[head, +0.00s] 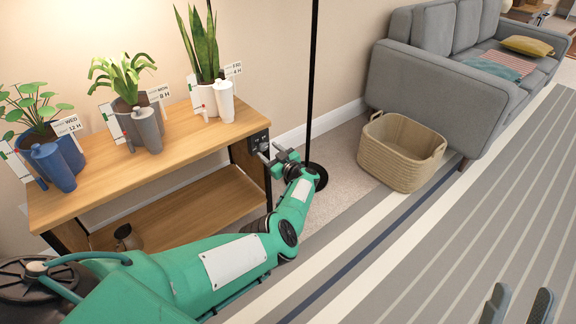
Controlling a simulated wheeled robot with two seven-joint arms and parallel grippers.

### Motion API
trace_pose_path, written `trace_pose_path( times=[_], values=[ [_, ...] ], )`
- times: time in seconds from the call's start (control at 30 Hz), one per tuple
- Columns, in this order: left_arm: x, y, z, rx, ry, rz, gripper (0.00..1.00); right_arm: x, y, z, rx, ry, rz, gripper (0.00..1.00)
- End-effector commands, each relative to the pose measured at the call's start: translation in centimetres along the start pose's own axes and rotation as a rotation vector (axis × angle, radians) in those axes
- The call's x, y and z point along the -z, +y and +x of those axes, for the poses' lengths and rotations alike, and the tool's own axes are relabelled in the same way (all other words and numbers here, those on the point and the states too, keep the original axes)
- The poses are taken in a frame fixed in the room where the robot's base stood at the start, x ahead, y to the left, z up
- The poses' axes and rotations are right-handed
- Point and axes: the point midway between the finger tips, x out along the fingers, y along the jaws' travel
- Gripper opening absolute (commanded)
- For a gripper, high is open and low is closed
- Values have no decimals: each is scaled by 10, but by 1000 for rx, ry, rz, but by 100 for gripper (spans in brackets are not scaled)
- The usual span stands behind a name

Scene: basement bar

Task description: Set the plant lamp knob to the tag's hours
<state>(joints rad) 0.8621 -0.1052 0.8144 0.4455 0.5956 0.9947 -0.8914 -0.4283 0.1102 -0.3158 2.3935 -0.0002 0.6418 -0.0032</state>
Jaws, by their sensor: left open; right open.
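A dark control box (258,140) sits on the right end of the wooden plant table (185,150); its knob is too small to read. My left gripper (270,153) is open, right at the box; I cannot tell if it touches. White tags stand by the plants: one reads WED 12 H (67,125), one MON 8 H (158,93), and one FRI (233,69) with hours I read uncertainly. A black lamp pole (313,70) rises behind my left gripper. My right gripper (518,307) is open and empty at the bottom right.
Potted plants with blue, grey and white bottles stand on the table. A mug (127,237) sits on its lower shelf. A wicker basket (402,151) and grey sofa (440,75) are to the right. The striped rug (440,230) is clear.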

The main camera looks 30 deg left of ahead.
Motion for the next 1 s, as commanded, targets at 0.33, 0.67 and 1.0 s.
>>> trace_pose_path(
  times=[0.33, 0.67, 1.0],
  values=[
    [2, 1, -44, -1, -2, 0, 52, -58, -10, -25, -19, -390, 53, 41],
    [1, 1, -94, -1, -2, 0, 52, -99, -24, -72, -25, -730, 104, 41],
    [0, 0, -120, -1, -1, 0, 52, -112, -32, -96, -24, -869, 126, 41]
  ],
)
